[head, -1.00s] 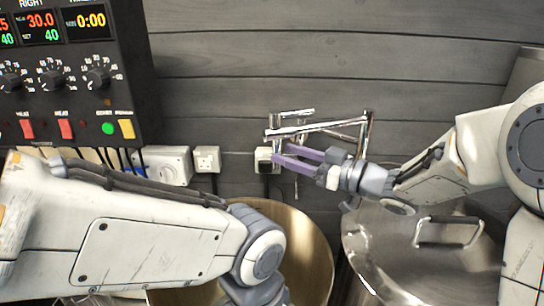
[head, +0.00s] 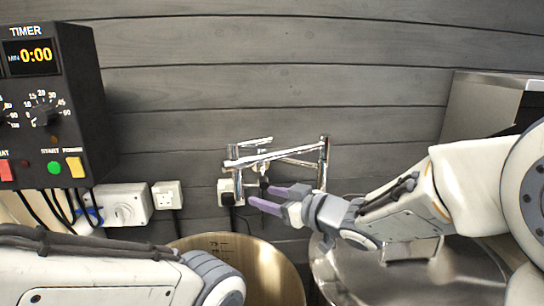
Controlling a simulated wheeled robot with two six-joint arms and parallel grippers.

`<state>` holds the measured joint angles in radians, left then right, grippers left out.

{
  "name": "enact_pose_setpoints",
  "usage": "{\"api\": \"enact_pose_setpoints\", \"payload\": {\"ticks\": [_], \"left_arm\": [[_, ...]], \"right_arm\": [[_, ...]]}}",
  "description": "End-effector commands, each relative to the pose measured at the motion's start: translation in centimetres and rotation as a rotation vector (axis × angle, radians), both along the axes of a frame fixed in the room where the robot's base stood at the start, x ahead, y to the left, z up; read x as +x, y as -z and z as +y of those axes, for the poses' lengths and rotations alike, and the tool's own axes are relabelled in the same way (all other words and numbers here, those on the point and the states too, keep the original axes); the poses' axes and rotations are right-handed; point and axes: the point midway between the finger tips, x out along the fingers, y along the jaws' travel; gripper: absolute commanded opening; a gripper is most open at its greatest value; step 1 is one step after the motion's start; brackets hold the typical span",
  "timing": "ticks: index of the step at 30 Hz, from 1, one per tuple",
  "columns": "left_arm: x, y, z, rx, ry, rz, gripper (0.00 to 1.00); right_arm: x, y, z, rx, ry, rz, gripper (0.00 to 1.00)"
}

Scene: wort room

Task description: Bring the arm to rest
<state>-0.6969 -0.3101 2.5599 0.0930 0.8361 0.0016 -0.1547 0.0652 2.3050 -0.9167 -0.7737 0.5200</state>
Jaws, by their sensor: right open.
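My right arm comes in from the right, and its gripper (head: 259,197) with purple fingers points left, in front of the grey plank wall. Its fingers are apart, with nothing seen between them. They show just below the chrome swing tap (head: 290,158) in the picture; I cannot tell whether they touch it. My left arm (head: 110,280) lies across the lower left. Its gripper is out of the frame.
A steel pot (head: 270,262) with inner level marks stands open below the tap. A lidded steel vessel (head: 430,270) is at the lower right, behind my right arm. A black control box (head: 60,110) with a timer hangs at the left. Wall sockets (head: 167,195) sit beside it.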

Motion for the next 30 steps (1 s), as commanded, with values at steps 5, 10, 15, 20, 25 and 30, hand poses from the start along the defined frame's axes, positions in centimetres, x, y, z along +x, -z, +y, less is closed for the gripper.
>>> {"api": "enact_pose_setpoints", "payload": {"ticks": [5,10,15,20,25,30], "left_arm": [[0.0,0.4,0.0,0.000,0.000,0.000,0.53],[0.0,0.7,0.0,0.000,0.000,0.000,0.53],[0.0,0.9,0.0,0.000,0.001,0.000,0.53],[0.0,1.0,0.0,0.000,0.001,0.000,0.53],[0.0,1.1,0.0,0.000,0.001,0.000,0.53],[0.0,1.0,0.0,0.000,0.001,0.000,0.53]], "right_arm": [[-2.6,4.6,-1.4,-0.191,0.200,0.178,0.57],[-9.7,10.2,-3.4,-0.396,0.295,0.465,0.57],[-20.0,14.4,-4.7,-0.588,0.253,0.786,0.57],[-27.2,15.7,-5.5,-0.701,0.168,0.989,0.57],[-30.1,15.9,-5.7,-0.745,0.123,1.071,0.57],[-30.3,15.9,-5.8,-0.747,0.122,1.076,0.57]]}}
